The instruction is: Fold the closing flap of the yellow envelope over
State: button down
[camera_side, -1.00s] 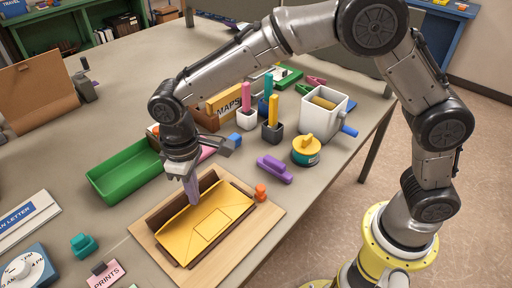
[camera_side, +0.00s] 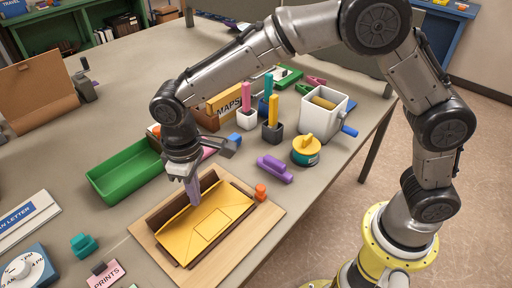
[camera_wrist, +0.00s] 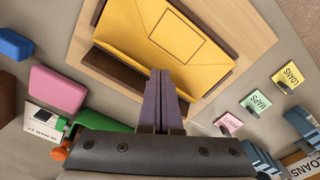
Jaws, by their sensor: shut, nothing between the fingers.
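The yellow envelope (camera_side: 207,226) lies on a light wooden board (camera_side: 262,218) at the front of the table, inside a dark brown frame with a raised strip (camera_side: 208,180) along its far side. A small rectangle is outlined on the envelope's face. My gripper (camera_side: 192,203) points down at the envelope's far left edge with its purple fingers together and empty. In the wrist view, the fingertips (camera_wrist: 160,75) overlap the edge of the envelope (camera_wrist: 165,35) beside the brown strip (camera_wrist: 118,70). I cannot tell whether they touch it. The flap is not clearly distinguishable.
A green tray (camera_side: 125,178) stands behind the board to the left. An orange peg (camera_side: 260,192) stands at the board's right edge, with a purple stapler-like object (camera_side: 275,169) beyond. A white sharpener box (camera_side: 324,114) is further right. Cards and a dial (camera_side: 25,270) lie front left.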

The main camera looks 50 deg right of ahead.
notch_tip(320, 180, up, 8)
dwell(0.8)
jog(key=shift+r, duration=0.1)
